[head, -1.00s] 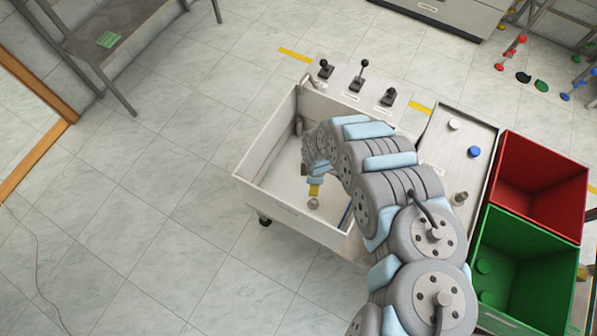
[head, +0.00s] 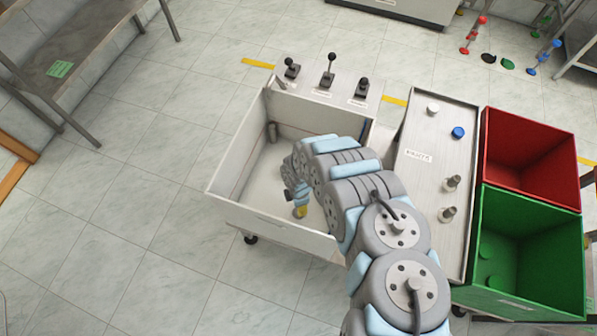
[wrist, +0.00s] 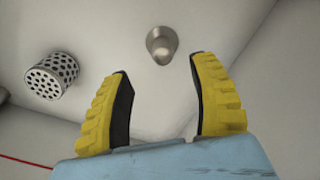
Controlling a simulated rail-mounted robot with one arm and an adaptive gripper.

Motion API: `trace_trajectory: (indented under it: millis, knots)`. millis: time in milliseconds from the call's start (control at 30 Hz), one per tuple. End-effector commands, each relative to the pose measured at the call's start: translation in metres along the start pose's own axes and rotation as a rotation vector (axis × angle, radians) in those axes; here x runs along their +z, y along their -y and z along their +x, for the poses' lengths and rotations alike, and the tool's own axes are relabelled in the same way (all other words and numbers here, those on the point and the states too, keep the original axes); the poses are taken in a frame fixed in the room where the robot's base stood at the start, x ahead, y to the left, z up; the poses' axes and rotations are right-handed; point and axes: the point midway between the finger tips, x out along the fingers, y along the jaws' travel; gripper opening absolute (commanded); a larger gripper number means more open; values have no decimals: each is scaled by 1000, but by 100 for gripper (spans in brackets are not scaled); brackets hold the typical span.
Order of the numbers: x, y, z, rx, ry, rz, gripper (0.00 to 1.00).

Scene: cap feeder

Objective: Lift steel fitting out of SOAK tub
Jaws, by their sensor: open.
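The steel fitting (wrist: 162,44) shows in the wrist view as a small round metal piece on the tub floor, just beyond the gap between my fingertips. My gripper (wrist: 160,64) is open and empty, with a yellow ribbed finger on each side. In the head view my gripper (head: 301,211) is low inside the white open-topped tub (head: 272,229), near its front wall. I cannot make out the fitting in the head view; my gripper and arm cover that area.
A perforated metal cylinder (wrist: 52,76) stands in the tub, left of the fitting. Joysticks (head: 328,72) stand behind the tub. A tray (head: 425,180) to the right holds a white cap, a blue cap (head: 458,132) and two metal fittings (head: 451,183). Red (head: 530,165) and green bins (head: 527,250) stand further right.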

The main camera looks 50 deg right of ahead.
Motion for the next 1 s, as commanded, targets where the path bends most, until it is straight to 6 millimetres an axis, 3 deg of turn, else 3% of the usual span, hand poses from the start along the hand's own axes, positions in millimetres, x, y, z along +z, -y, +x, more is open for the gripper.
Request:
trace_trajectory:
  millis: [200, 567, 1000]
  knots:
    - [-1, 0, 27, 1, -2, 1, 61]
    - [1, -1, 39, 2, 1, 2, 61]
    - [-2, 3, 83, 5, 0, 3, 61]
